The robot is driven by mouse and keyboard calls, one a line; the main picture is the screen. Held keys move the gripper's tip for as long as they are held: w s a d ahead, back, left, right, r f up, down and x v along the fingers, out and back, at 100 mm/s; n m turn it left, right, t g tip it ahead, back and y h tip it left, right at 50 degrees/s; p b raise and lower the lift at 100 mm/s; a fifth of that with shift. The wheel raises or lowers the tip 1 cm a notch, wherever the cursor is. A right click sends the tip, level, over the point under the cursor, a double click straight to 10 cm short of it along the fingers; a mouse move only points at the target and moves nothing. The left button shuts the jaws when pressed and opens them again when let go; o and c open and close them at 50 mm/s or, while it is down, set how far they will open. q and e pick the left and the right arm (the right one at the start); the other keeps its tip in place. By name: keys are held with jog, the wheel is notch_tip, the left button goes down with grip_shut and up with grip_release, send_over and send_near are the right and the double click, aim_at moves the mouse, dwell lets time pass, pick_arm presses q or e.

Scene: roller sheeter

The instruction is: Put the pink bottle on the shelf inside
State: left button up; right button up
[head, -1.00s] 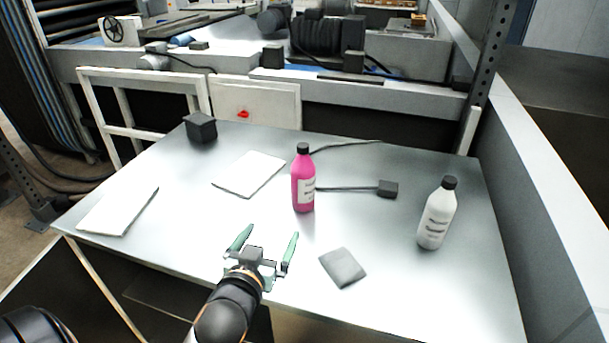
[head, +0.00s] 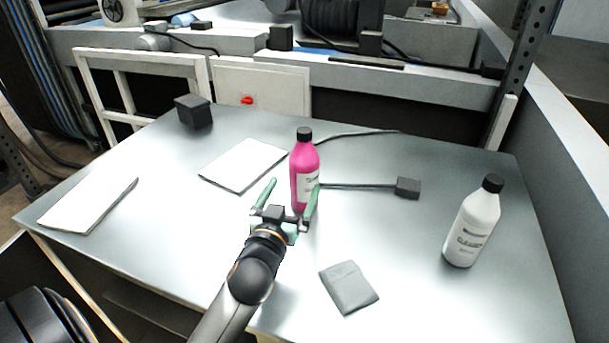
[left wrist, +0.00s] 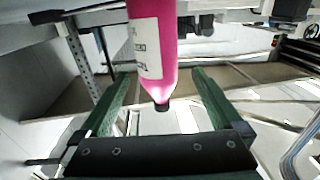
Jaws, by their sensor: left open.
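The pink bottle (head: 304,165) with a black cap and white label stands upright on the metal table (head: 400,240). My left gripper (head: 289,187) is open, low over the table at the bottle's near side. In the head view its right finger overlaps the lower part of the bottle. In the left wrist view the pink bottle (left wrist: 155,50) shows upside down, ahead and between the two green fingers (left wrist: 160,85), with no grip on it. I cannot tell whether a finger touches it. No shelf can be clearly made out. My right gripper is not in view.
A white bottle (head: 472,222) stands at the right. A grey folded cloth (head: 349,287) lies at the front. White papers (head: 243,164) and a notebook (head: 88,204) lie on the left. A black box (head: 193,111) stands at the back left. A corded block (head: 407,188) lies right of the pink bottle.

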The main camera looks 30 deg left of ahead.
aim_at(300, 177)
pick_arm(q)
jog(key=shift+x, duration=1.25)
jog(key=x, duration=0.2)
jog(key=p+x, duration=0.1)
jog(key=x, duration=0.1)
jog(key=shift+w+d+r, duration=0.15)
jog(key=shift+d, duration=0.05)
jog(key=shift+w+a, duration=0.15)
jog(key=shift+w, duration=0.3)
grip_shut()
